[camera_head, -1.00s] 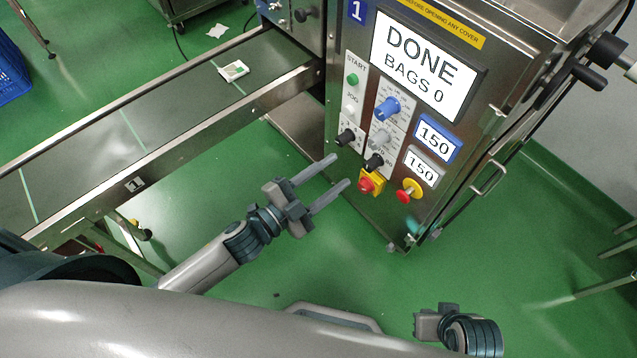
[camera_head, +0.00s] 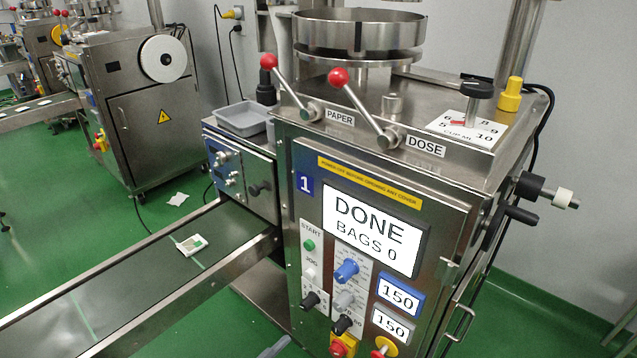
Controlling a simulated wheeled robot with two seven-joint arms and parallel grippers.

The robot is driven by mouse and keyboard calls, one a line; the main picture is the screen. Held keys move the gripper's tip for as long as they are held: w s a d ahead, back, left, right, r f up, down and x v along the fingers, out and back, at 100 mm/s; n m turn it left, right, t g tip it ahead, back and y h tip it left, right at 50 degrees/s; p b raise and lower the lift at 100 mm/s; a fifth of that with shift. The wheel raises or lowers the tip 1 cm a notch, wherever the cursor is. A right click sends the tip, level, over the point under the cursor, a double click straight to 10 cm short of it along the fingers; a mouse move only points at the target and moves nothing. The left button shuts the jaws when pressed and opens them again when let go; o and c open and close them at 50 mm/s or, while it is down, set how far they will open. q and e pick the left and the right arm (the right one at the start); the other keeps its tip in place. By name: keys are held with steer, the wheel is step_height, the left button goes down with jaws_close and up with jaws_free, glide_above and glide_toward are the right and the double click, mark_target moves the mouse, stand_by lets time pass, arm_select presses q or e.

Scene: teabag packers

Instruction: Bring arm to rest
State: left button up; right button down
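The tip of my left gripper (camera_head: 274,347) just shows as a grey finger end at the bottom edge, in front of the packing machine. The rest of that gripper and its arm are below the view, so its opening cannot be told. It appears apart from the machine. My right gripper is out of view. The packing machine (camera_head: 290,185) numbered 1 stands at the centre right. Its screen (camera_head: 375,230) reads DONE, BAGS 0. Two red-knobbed levers, PAPER (camera_head: 290,88) and DOSE (camera_head: 360,105), lean up and left.
A conveyor (camera_head: 130,285) runs left from the machine with a small white and green packet (camera_head: 192,245) on it. A grey tray (camera_head: 242,118) sits behind. A second machine (camera_head: 150,120) stands at the back left. Green floor (camera_head: 60,200) is open between.

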arm_select(q)
steer(key=a+f+n+g+y+p, duration=0.1)
steer(key=a+f+n+y+p, duration=0.15)
steer(key=f, duration=0.35)
steer(key=s+a+f+n+g+y+p, duration=0.1)
steer(key=a+f+n+y+p, duration=0.15)
steer(key=f, duration=0.35)
steer(key=a+f+n+g+y+p, duration=0.1)
steer(key=a+f+n+y+p, duration=0.15)
steer(key=f, duration=0.35)
steer(key=s+a+f+n+g+y+p, duration=0.1)
steer(key=s+f+n+g+p, duration=0.3)
steer(key=s+f, duration=1)
steer(key=s+n+g+y, duration=0.1)
steer(key=s+n+g, duration=0.1)
steer(key=shift+s+a+f, duration=0.15)
steer(key=shift+s+a, duration=0.2)
steer(key=shift+a, duration=0.05)
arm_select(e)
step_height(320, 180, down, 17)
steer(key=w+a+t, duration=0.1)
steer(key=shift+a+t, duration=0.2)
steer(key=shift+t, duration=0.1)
